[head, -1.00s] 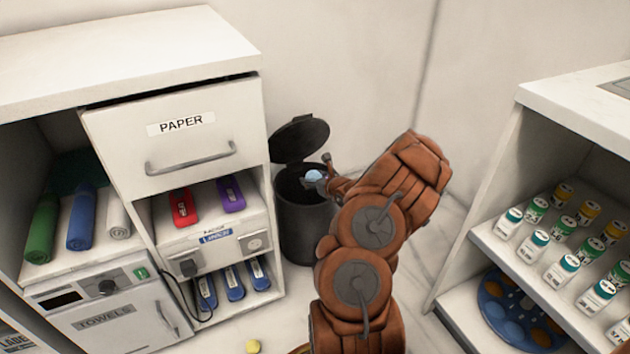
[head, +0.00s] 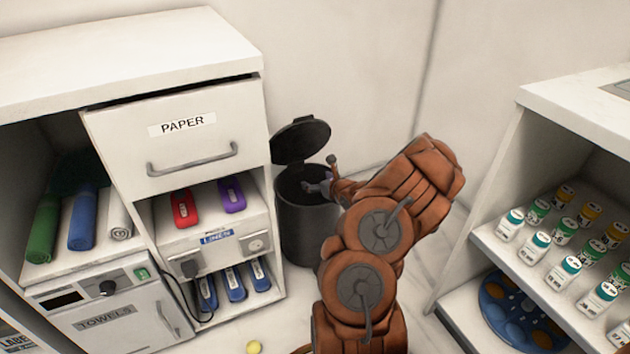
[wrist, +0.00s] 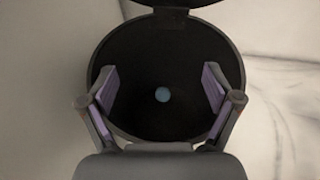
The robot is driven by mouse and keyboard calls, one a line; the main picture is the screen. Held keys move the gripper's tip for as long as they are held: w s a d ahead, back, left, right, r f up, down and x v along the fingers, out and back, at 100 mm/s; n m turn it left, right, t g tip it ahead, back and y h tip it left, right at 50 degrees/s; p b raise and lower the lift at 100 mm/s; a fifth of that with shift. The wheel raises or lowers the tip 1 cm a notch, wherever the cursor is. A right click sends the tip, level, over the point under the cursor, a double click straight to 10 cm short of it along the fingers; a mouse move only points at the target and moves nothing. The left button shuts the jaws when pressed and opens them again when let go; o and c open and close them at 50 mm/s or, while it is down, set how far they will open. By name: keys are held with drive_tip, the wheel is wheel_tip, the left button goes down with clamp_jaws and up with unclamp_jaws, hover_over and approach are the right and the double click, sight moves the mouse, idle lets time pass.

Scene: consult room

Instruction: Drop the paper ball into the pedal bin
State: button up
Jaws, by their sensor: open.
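The black pedal bin (head: 303,228) stands on the floor against the back wall with its lid (head: 300,139) raised. My gripper (head: 318,186) is at the bin's mouth, open and empty. In the wrist view my gripper (wrist: 160,90) has its two fingers spread wide over the bin's opening (wrist: 160,132). The small pale blue paper ball (wrist: 162,95) shows between and beyond the fingers, deep inside the dark bin. The ball does not show in the head view now.
A white cabinet with a PAPER drawer (head: 195,157) stands close left of the bin. A white shelf unit (head: 478,240) with several bottles is at the right. A small yellow object (head: 254,347) lies on the floor in front.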

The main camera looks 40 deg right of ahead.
drive_tip(key=v, duration=1)
drive_tip(key=shift+s+r, duration=0.15)
idle(0.6)
